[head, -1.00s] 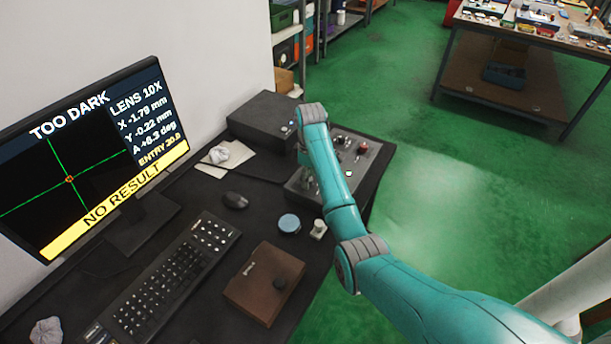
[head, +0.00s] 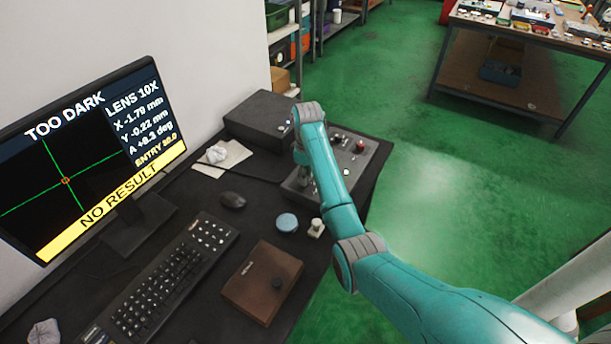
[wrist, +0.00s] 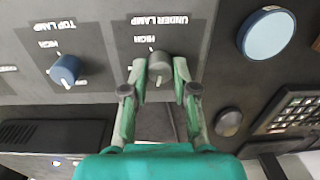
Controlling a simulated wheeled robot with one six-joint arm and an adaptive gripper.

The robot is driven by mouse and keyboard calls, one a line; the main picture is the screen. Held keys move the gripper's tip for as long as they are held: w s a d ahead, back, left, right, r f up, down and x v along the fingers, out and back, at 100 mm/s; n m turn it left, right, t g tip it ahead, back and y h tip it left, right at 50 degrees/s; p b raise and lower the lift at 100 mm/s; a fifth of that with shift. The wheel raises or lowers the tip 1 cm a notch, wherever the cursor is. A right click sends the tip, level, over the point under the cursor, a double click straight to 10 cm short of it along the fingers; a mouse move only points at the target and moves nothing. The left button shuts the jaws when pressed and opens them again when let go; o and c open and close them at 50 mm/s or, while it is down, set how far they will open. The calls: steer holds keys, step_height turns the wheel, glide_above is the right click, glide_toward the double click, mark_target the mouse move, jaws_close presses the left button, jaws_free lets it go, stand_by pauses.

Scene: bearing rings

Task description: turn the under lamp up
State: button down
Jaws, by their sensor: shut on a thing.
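The under lamp knob (wrist: 160,64) is a grey round knob on the dark control panel (wrist: 108,60), under the printed words UNDER LAMP, which read upside down in the wrist view. My gripper (wrist: 160,70) is shut on this knob, with one green finger on each side. Its pointer mark is hard to read. The blue top lamp knob (wrist: 65,69) stands to the left, apart from the fingers. In the head view my arm hides most of the knobs. The monitor (head: 75,165) reads TOO DARK and NO RESULT, with green crosshairs on black.
A blue round disc (head: 287,222) and a small pale-topped piece (head: 316,228) sit near the panel. A mouse (head: 233,200), keyboard (head: 165,278) and brown box (head: 262,282) lie on the desk. A black box (head: 262,120) stands behind the panel.

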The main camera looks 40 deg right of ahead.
steer(key=m, duration=0.5)
steer(key=shift+m, duration=0.3)
steer(key=m, duration=0.4)
steer(key=shift+d, duration=0.1)
steer(key=m, duration=0.4)
steer(key=shift+s+m+t, duration=0.1)
steer(key=shift+m+t, duration=0.2)
steer(key=shift+m, duration=0.1)
steer(key=m, duration=0.4)
steer(key=shift+m, duration=0.4)
steer(key=c, duration=0.9)
jaws_free()
steer(key=shift+n, duration=0.3)
